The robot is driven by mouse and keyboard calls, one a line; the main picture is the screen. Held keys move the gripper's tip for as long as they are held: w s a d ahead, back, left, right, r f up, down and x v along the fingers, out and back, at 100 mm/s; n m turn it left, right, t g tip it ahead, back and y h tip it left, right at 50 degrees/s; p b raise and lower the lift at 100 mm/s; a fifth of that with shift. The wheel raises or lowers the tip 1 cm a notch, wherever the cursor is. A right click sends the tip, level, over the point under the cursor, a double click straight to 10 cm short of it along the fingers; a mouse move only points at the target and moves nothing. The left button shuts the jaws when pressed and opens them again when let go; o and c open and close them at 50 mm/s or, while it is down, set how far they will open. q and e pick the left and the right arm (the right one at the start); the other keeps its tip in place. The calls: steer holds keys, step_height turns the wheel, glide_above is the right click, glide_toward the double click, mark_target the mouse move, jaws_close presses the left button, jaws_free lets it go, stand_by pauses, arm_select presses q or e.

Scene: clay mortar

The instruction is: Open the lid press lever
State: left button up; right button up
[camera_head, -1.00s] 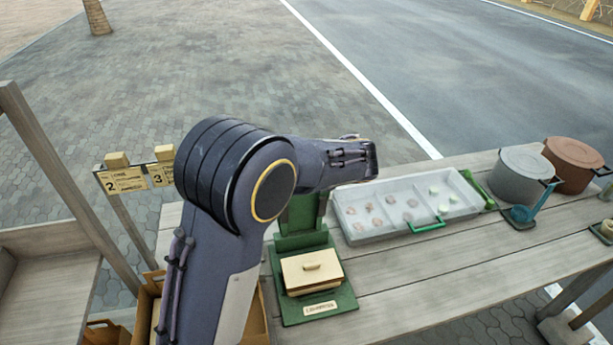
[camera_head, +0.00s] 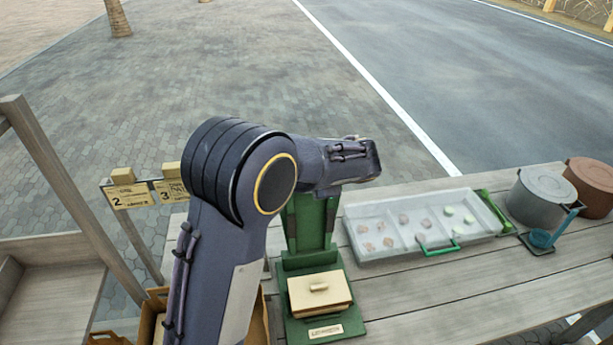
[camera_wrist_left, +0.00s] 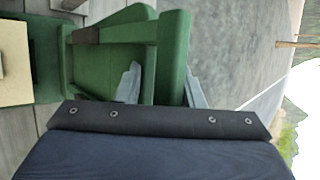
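The green lid press (camera_head: 311,225) stands on the wooden table, with a cream lidded box (camera_head: 320,293) on its base. My left arm crosses in front of it, and its wrist hides the top of the press and the left gripper in the head view. In the left wrist view, the grey fingers of my left gripper (camera_wrist_left: 162,88) are apart, one on each side of a green bar (camera_wrist_left: 173,50), apparently the press lever. A gap shows between the left finger and the bar; the right finger is close against it. Contact is unclear. My right gripper is not in view.
A pale divided tray (camera_head: 372,253) with green handles and small pieces lies right of the press. Lidded grey (camera_head: 537,200) and brown (camera_head: 590,187) pots and a blue scoop (camera_head: 541,238) stand further right. Numbered signs (camera_head: 130,196) stand at the left. The front right tabletop is clear.

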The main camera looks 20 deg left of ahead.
arm_select(q)
steer(key=shift+w, duration=0.1)
steer(key=shift+r, duration=0.1)
steer(key=b+v, duration=0.1)
steer(key=v, duration=0.6)
steer(key=shift+d+r, duration=0.25)
stand_by(0.4)
